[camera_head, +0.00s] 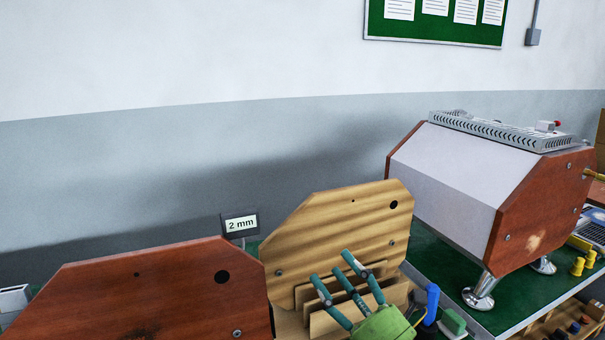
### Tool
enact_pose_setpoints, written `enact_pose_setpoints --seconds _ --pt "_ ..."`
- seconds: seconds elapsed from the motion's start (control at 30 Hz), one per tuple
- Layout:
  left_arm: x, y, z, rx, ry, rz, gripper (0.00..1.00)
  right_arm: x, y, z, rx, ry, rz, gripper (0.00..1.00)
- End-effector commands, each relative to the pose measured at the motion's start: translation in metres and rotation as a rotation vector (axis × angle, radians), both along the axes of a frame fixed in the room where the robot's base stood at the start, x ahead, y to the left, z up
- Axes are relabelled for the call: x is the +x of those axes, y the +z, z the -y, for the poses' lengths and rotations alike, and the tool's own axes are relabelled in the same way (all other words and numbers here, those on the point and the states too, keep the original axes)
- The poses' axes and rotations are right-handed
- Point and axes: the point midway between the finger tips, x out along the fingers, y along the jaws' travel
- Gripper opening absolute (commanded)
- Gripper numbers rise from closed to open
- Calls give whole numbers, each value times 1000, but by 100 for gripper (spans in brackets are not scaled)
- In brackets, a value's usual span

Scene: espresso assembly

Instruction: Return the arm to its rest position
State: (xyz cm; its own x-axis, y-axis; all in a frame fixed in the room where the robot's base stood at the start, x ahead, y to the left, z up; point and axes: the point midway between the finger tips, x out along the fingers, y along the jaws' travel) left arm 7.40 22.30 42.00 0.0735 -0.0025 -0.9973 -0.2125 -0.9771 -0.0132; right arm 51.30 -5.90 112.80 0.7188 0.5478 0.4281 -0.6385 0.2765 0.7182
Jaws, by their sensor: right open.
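My right gripper (331,267) is at the bottom centre, with teal fingers reaching up and left from a green body cut off by the lower edge. The fingers are spread and nothing shows between them. It appears in front of the upright light wooden side panel (338,232) and thin wooden slats (335,318). I cannot tell whether it touches them. The rest of my right arm is out of view. My left gripper is not in view.
A red-brown panel (150,295) stands at the lower left. A white espresso machine (450,175) with red-brown sides stands on the green bench top (445,275) at right. A blue object (431,303) is right of the gripper. The space above the panels is clear.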

Motion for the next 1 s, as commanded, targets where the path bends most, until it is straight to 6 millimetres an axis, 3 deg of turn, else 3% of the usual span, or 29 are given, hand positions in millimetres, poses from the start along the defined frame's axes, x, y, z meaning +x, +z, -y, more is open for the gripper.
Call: enact_pose_setpoints --seconds 0.13,0.23,0.4,0.5,0.7,0.9,1.0 --pt "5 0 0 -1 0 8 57 9 -67 65 477 -178 -482 56" --pt "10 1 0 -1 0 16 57 -6 -132 102 784 -321 -789 56" --pt "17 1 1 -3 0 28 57 -70 -232 135 1200 -584 -1204 56" --pt "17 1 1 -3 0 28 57 -111 -270 141 1362 -720 -1366 56" --pt "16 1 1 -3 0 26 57 -184 -313 141 1580 -957 -1585 56" --pt "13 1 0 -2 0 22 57 -251 -335 136 1727 -1185 -1741 56" --pt "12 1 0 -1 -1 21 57 -246 -359 135 1723 -1204 -1750 56"
